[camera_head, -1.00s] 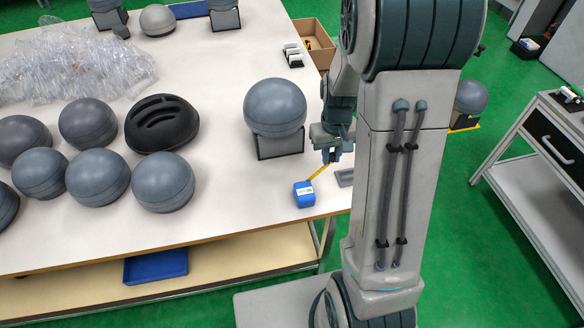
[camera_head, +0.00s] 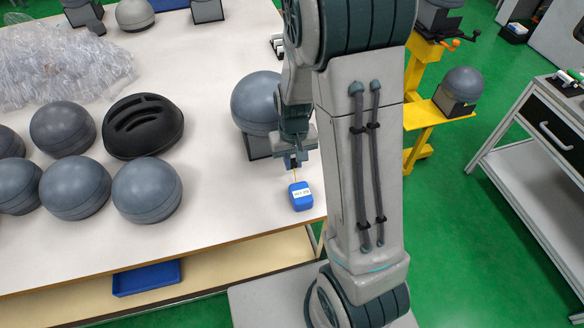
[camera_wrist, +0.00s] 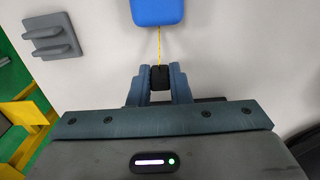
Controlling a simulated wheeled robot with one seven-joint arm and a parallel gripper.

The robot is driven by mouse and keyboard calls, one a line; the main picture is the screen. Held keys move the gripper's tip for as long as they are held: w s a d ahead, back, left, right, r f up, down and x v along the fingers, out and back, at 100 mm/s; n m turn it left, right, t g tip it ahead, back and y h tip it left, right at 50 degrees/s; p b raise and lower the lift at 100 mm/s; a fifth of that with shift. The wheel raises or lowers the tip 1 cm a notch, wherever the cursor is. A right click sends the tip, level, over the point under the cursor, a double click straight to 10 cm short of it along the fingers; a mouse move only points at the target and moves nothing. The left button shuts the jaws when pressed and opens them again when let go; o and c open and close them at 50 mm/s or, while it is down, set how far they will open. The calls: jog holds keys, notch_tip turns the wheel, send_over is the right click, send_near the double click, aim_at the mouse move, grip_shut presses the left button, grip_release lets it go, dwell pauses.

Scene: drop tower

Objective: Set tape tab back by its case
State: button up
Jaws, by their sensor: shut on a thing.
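The blue tape case (camera_head: 301,196) with a white label lies on the table near its front right edge. It also shows at the top of the wrist view (camera_wrist: 158,12). A thin yellow tape (camera_wrist: 158,46) runs from the case to a small black tab (camera_wrist: 160,77). My gripper (camera_head: 295,161) is shut on the tab, just behind the case in the head view. The tab and case are apart, with a short length of tape between them. In the head view the tab is hidden by my fingers.
A grey ball on a dark stand (camera_head: 258,103) is close to the left of my arm. Several grey balls (camera_head: 147,190) and a black vented helmet (camera_head: 143,126) fill the table's left. A grey bracket (camera_wrist: 52,36) lies beside the case. A yellow stand (camera_head: 424,118) is right of the table.

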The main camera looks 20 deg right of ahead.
aim_at(292, 168)
jog(key=shift+a+f, duration=0.15)
jog(key=shift+f, duration=1.95)
jog(key=shift+f, duration=0.1)
jog(key=o, duration=0.7)
